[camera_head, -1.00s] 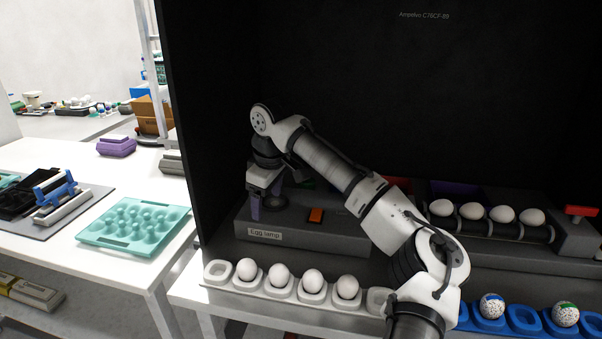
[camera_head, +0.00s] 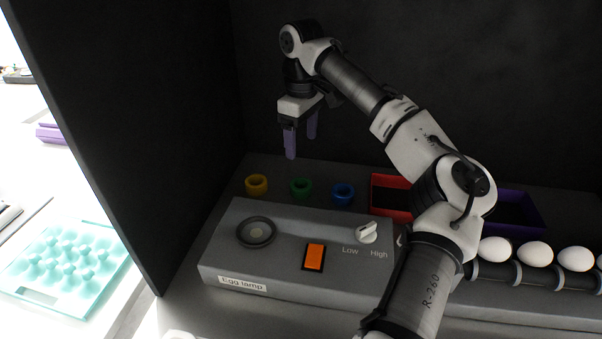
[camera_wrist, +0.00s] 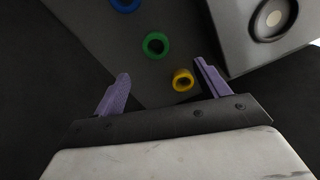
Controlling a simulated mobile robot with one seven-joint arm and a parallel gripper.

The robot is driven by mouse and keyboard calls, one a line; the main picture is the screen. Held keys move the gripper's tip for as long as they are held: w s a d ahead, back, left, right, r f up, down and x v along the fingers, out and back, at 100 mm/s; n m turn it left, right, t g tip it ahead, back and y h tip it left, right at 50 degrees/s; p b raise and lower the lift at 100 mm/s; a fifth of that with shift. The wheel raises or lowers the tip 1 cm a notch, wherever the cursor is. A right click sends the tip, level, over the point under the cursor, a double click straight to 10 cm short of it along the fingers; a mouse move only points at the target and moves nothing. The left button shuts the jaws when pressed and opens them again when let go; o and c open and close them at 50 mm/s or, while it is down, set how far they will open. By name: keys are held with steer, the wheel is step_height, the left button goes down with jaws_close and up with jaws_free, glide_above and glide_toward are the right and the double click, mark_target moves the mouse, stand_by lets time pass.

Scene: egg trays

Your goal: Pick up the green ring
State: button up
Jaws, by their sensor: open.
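The green ring (camera_head: 301,188) stands on the grey surface behind the egg lamp, between a yellow ring (camera_head: 257,185) and a blue ring (camera_head: 343,194). In the wrist view the green ring (camera_wrist: 156,45) lies beyond the fingertips, between their lines, with the yellow ring (camera_wrist: 183,80) nearer, by the right finger. The blue ring (camera_wrist: 125,3) is cut by the top edge. My gripper (camera_head: 301,148) is open and empty, pointing down above the rings and apart from them. Its two purple fingers also show in the wrist view (camera_wrist: 161,70).
The grey egg lamp (camera_head: 290,258) with an orange switch (camera_head: 315,257) and a knob (camera_head: 367,232) stands in front of the rings. A red tray (camera_head: 388,213) and a purple tray (camera_head: 528,207) are to the right. White eggs (camera_head: 535,254) rest on rollers. A dark wall (camera_head: 110,120) stands left.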

steer(key=p, duration=0.1)
glide_above(303, 180)
steer(key=s, duration=0.3)
steer(key=f, duration=0.8)
steer(key=shift+w+a+f, duration=0.1)
steer(key=shift+w+a, duration=0.05)
steer(key=shift+w, duration=0.05)
steer(key=shift+w+f+p, duration=0.2)
steer(key=shift+f+p, duration=0.25)
steer(key=shift+f, duration=0.9)
steer(key=shift+w+f+p, duration=0.2)
steer(key=shift+f+p, duration=0.2)
steer(key=shift+f, duration=0.95)
steer(key=c, duration=1)
steer(key=shift+r, duration=0.15)
steer(key=shift+c, duration=0.2)
